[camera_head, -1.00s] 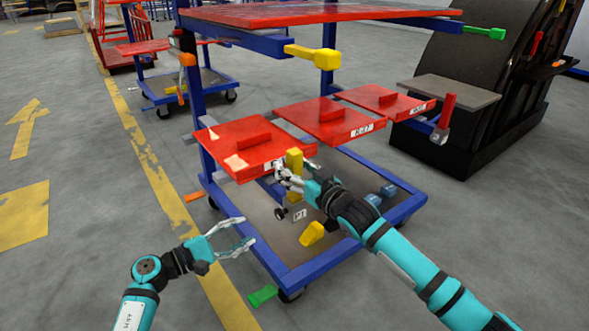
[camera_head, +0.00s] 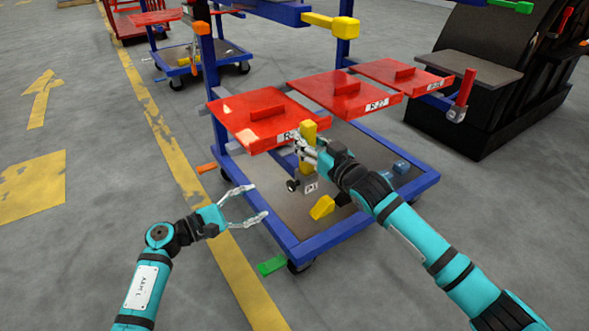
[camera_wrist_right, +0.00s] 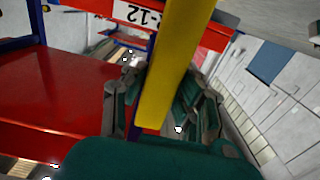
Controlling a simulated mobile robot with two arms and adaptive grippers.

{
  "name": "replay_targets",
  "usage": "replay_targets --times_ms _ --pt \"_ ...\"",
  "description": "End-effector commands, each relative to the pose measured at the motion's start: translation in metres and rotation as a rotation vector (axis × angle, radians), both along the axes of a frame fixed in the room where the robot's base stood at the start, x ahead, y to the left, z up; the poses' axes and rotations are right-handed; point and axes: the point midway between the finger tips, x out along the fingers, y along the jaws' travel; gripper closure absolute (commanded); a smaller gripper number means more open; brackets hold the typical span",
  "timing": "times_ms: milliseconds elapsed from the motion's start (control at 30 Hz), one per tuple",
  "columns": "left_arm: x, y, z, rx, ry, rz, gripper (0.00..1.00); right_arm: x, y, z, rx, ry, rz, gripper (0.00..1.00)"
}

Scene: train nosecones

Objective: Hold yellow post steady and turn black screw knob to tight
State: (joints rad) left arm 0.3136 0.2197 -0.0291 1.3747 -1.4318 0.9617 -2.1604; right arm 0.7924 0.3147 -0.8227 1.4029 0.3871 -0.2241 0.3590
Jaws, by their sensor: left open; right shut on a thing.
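The yellow post (camera_head: 309,132) stands upright at the front edge of the nearest red panel (camera_head: 262,115) on the blue cart. My right gripper (camera_head: 300,146) is shut on the post; the fingers hide part of it. In the right wrist view the post (camera_wrist_right: 172,55) runs between the two fingers (camera_wrist_right: 165,98). The black screw knob (camera_head: 292,185) sticks out to the left, low on the post, near a small label plate. My left gripper (camera_head: 259,200) is open and empty, left of and slightly below the knob, apart from it.
The cart's blue frame (camera_head: 330,237) and lower tray lie below the knob, with a loose yellow piece (camera_head: 322,207) on the tray. A green pedal (camera_head: 272,265) sticks out at the front corner. Open floor lies left of the cart.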

Motion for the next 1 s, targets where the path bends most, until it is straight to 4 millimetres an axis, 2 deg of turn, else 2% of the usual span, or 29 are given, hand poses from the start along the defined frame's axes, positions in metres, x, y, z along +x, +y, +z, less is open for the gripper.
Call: replay_targets --times_ms 1000 --pt "-0.0052 0.0075 0.0027 -1.357 1.869 -0.003 0.46 0.0001 -0.0003 -0.0006 -0.001 0.001 -0.001 1.0"
